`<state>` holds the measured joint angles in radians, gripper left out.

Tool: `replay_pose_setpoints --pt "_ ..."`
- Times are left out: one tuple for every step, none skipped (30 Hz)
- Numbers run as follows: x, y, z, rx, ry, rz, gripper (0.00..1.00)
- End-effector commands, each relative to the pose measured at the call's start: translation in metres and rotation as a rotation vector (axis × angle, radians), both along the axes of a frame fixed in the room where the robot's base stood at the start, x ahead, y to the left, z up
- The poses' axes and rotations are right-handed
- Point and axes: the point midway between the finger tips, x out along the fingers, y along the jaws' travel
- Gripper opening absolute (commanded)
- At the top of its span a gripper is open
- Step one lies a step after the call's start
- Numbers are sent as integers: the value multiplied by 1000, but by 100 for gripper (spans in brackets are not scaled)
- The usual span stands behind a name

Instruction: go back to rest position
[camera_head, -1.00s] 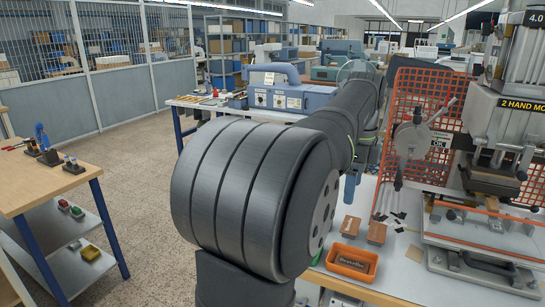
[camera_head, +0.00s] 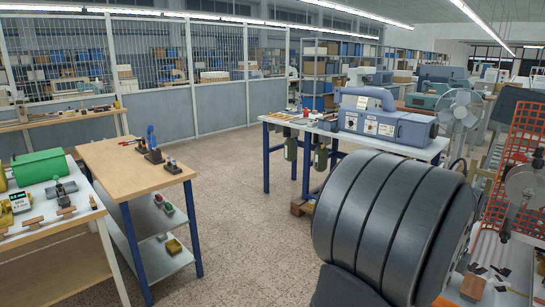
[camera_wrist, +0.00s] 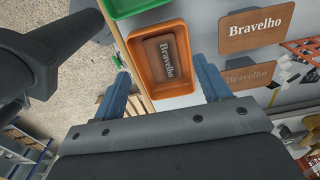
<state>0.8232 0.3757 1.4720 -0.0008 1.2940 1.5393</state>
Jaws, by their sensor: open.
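My gripper (camera_wrist: 161,72) shows in the wrist view with its two blue fingers spread apart and nothing between them. Past the fingertips is an orange tray (camera_wrist: 137,52) with a brown plate (camera_wrist: 172,58) lettered "Bravelho" lying in it. In the head view my gripper is hidden; a large dark joint of my arm fills the lower right.
Two more lettered plates (camera_wrist: 252,28) (camera_wrist: 250,75) lie right of the tray, and a green tray (camera_wrist: 130,7) is above it. An orange mesh guard (camera_head: 520,150) stands at the right. A wooden bench (camera_head: 130,172) is on the left, with open floor between.

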Motion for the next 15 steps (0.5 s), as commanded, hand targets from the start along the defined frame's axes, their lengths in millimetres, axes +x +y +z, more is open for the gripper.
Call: replay_pose_setpoints --pt "0 0 -9 1 1 0 69" --pt "0 0 -12 1 1 0 69" --pt "0 0 -17 1 1 0 69" --pt "0 0 -20 1 1 0 69" --pt "0 0 -23 1 1 0 69" --pt "0 0 -20 -2 -2 0 69" --pt "0 -1 -17 -3 -3 0 69" --pt "0 -1 -16 -3 -3 0 69" --pt "0 0 -14 -2 -2 0 69" --pt "0 0 -13 -1 -1 1 69" --pt "0 0 -13 -1 -1 1 69" --pt "0 0 -12 -1 -1 1 69" --pt "0 0 -12 -1 -1 1 69" --pt "0 0 -12 -1 -1 1 69" --pt "0 0 -12 -1 -1 1 69"
